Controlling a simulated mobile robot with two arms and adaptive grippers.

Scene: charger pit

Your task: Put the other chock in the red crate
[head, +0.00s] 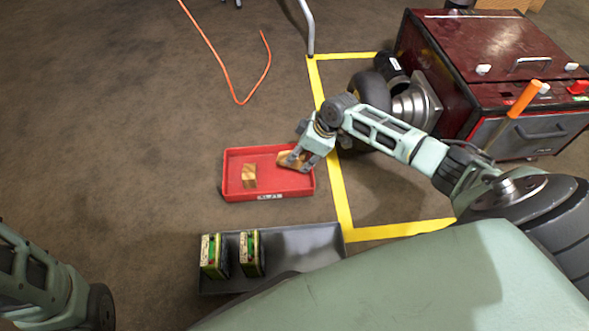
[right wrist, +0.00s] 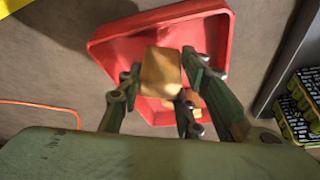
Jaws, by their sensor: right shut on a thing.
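The red crate (head: 268,192) lies on the floor at the middle of the head view and also fills the top of the right wrist view (right wrist: 108,48). One wooden chock (head: 249,177) rests inside it, left of centre. My right gripper (head: 293,164) is at the crate's right part, shut on the other wooden chock (right wrist: 160,72). That chock is between the fingers over the crate's inside; whether it touches the bottom I cannot tell. In the right wrist view the chock in the crate is mostly hidden behind it. My left arm shows at the lower left, its gripper out of view.
A grey tray (head: 300,241) with two green-and-yellow boxes (head: 213,257) stands just in front of the crate. Yellow tape (head: 340,196) runs right of the crate. A dark red machine (head: 485,60) and a wheel stand at the right. An orange cable (head: 215,55) lies behind. Floor at left is clear.

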